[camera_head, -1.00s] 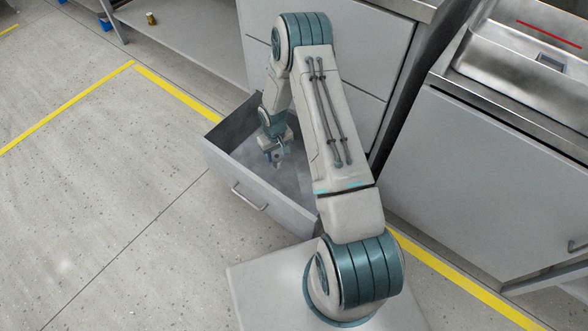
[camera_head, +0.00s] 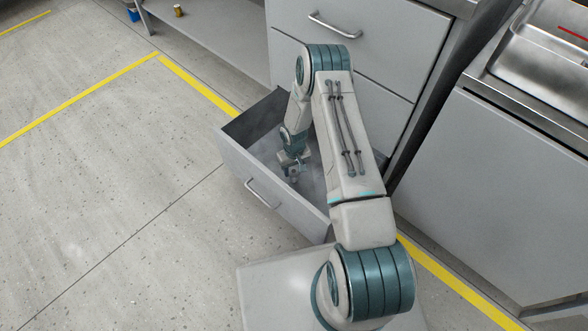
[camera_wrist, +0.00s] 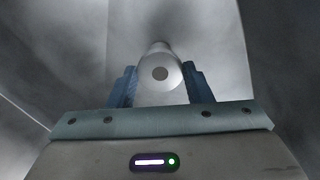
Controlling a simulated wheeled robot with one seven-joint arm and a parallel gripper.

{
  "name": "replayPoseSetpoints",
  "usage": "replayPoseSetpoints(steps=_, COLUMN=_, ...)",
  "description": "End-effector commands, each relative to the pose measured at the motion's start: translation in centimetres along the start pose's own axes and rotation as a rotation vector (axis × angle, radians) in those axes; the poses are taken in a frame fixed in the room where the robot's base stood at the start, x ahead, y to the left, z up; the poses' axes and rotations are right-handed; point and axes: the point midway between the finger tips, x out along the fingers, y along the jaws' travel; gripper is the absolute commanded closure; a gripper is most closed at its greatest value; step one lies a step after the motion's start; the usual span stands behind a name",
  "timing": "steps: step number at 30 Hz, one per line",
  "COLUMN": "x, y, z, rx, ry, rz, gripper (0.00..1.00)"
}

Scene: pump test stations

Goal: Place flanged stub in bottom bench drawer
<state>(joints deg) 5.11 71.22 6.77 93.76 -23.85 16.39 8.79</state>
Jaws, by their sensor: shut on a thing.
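The bottom bench drawer (camera_head: 240,178) is pulled open, and my arm reaches down into it. My gripper (camera_head: 293,172) is inside the drawer, low between its walls. In the wrist view my gripper (camera_wrist: 158,85) is shut on the flanged stub (camera_wrist: 160,60), a pale round metal piece with a dark centre hole and a narrower end behind it. The drawer's grey interior (camera_wrist: 75,60) surrounds it in that view. I cannot tell whether the stub touches the drawer floor. In the head view the stub is too small to make out clearly.
The closed upper bench drawer (camera_head: 365,30) is above and behind my arm. A sink bench (camera_head: 490,190) stands at the right. Yellow tape (camera_head: 80,97) marks the open floor at left.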

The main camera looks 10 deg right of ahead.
Motion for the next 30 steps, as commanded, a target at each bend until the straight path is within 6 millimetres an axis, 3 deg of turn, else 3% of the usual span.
replayPoseSetpoints(steps=6, x=0.5, y=0.0, z=0.0, rx=0.000, ry=0.000, rz=0.000, gripper=0.85)
replayPoseSetpoints(steps=7, x=0.3, y=0.0, z=0.0, rx=0.000, ry=-0.001, rz=0.000, gripper=0.46)
replayPoseSetpoints(steps=9, x=0.3, y=0.0, z=0.1, rx=0.000, ry=-0.001, rz=0.000, gripper=0.33)
replayPoseSetpoints(steps=20, x=-0.2, y=0.0, z=0.0, rx=0.000, ry=-0.001, rz=0.000, gripper=0.33)
replayPoseSetpoints(steps=30, x=-7.2, y=0.0, z=0.0, rx=0.001, ry=0.001, rz=0.000, gripper=0.33)
